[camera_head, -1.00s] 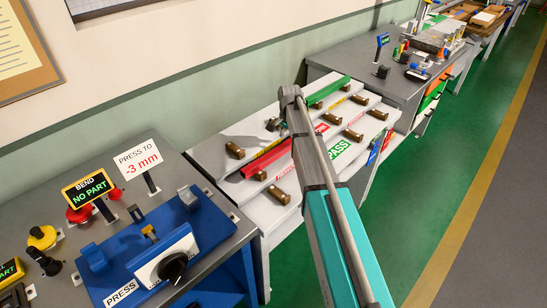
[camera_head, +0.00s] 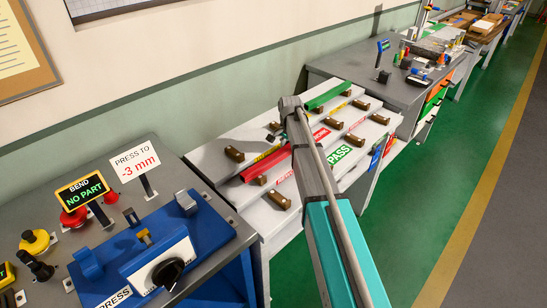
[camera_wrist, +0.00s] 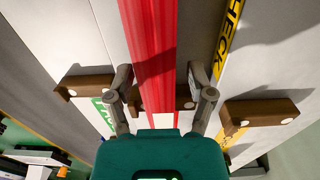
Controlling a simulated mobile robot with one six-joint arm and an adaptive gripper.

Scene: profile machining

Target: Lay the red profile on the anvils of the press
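The red profile (camera_head: 265,162) lies on brown rests on the white sloped rack, partly hidden behind my arm. In the wrist view the red profile (camera_wrist: 152,50) runs lengthwise between the two fingers of my gripper (camera_wrist: 160,82). The fingers stand apart on either side of it, and I see a gap on the right side. In the head view my arm hides most of the gripper. The blue press (camera_head: 215,228) stands on the grey bench at the lower left.
A green profile (camera_head: 328,95) lies farther back on the rack, near several brown rests (camera_head: 235,154). A sign (camera_head: 135,160) reads "PRESS TO -3 mm". Red and yellow buttons (camera_head: 35,241) sit left of the press. The green floor at right is clear.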

